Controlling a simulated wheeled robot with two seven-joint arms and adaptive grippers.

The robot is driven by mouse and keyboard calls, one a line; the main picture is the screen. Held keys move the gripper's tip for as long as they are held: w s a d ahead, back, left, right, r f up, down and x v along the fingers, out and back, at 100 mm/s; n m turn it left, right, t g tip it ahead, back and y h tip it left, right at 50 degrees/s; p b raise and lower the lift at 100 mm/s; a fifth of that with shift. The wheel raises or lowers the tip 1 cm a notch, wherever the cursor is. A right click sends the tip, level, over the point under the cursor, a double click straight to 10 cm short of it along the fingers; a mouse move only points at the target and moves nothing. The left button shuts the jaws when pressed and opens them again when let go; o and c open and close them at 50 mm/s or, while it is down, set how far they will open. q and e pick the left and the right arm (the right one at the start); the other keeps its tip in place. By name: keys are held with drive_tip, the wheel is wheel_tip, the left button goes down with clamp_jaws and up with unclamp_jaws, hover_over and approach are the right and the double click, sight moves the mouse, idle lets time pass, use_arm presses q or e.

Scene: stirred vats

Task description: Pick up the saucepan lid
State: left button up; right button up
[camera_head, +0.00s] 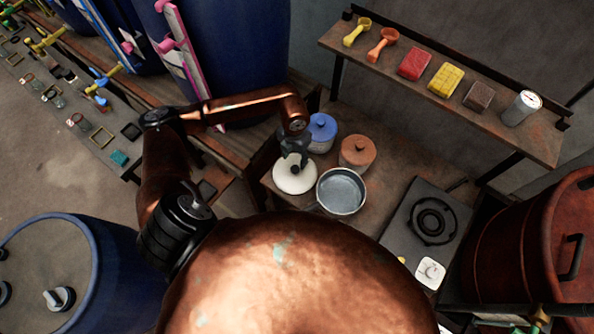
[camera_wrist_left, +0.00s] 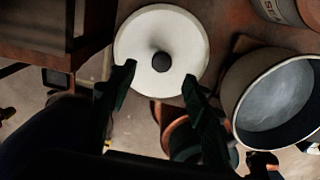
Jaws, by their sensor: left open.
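The saucepan lid (camera_head: 294,176) is a round white disc with a dark knob, at the left end of the brown bench. In the left wrist view the lid (camera_wrist_left: 180,40) lies flat ahead of the fingers, its knob (camera_wrist_left: 161,62) between the two fingertips in the picture. My left gripper (camera_head: 293,162) is over the lid, open and empty; its two dark fingers (camera_wrist_left: 160,76) are spread on either side of the knob. I cannot tell the height left above the knob. The grey saucepan (camera_head: 341,191) stands right of the lid, open and empty. My right gripper is not in view.
A blue-lidded jar (camera_head: 322,127) and an orange-lidded jar (camera_head: 357,152) stand close behind the lid. A burner (camera_head: 432,220) is to the right. Large blue vats stand at the left.

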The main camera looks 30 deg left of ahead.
sight(295, 169)
use_arm(q)
wheel_tip(295, 169, down, 7)
drive_tip(key=shift+d+r, duration=0.1)
drive_tip(key=shift+d, duration=0.05)
drive_tip(key=shift+c, duration=0.3)
clamp_jaws()
idle(0.4)
